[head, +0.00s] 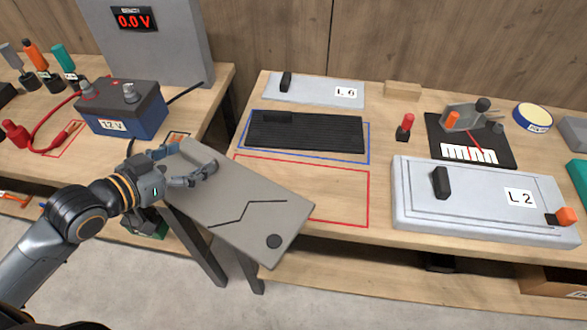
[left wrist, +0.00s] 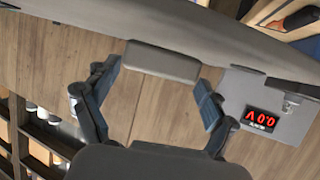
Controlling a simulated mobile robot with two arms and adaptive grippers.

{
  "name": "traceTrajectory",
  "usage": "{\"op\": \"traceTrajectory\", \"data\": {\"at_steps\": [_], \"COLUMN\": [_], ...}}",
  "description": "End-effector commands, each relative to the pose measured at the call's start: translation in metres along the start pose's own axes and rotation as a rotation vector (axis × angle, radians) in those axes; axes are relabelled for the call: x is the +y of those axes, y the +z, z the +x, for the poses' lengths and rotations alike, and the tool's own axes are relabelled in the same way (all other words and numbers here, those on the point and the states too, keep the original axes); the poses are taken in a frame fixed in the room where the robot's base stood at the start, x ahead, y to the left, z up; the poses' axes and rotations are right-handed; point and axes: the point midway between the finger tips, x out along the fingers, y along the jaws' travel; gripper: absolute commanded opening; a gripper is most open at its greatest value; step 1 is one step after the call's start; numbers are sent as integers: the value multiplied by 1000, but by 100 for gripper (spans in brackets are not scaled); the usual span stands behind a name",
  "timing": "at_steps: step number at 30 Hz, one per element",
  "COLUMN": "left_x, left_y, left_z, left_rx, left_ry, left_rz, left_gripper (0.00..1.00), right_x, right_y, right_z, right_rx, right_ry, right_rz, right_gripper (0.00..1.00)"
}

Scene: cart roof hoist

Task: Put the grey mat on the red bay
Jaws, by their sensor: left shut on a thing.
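The grey mat (head: 240,215), a flat slab with a black bent line and a black disc, is held tilted in the head view, overhanging the right table's left front edge. My left gripper (head: 194,166) is shut on it at its upper left end. In the left wrist view, a grey block (left wrist: 160,63) on the mat's edge (left wrist: 215,42) lies between my fingers (left wrist: 158,80). The red bay (head: 340,196) is a red outline on the right table, just in front of the blue outline. The mat hides its left front part. My right gripper is not in view.
A black ribbed mat (head: 305,131) lies in the blue outline (head: 367,140) behind the red bay. A pale L2 panel (head: 460,222) lies right of it. A battery (head: 125,110) with red cables stands on the left table. A gap separates the tables.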

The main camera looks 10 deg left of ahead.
Motion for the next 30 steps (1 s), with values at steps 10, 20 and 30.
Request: {"op": "traceTrajectory", "data": {"at_steps": [10, 20, 30], "left_x": [23, 45, 52], "left_y": [-5, 25, 46], "left_z": [62, 132, 159], "left_rx": [9, 2, -1], "left_ry": [3, 3, 2], "left_rz": [-9, -4, -3], "left_gripper": [33, 33, 33], "right_x": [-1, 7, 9], "right_y": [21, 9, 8], "right_z": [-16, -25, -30], "right_rx": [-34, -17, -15], "right_ry": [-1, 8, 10], "right_rz": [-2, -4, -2], "right_gripper": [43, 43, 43]}}
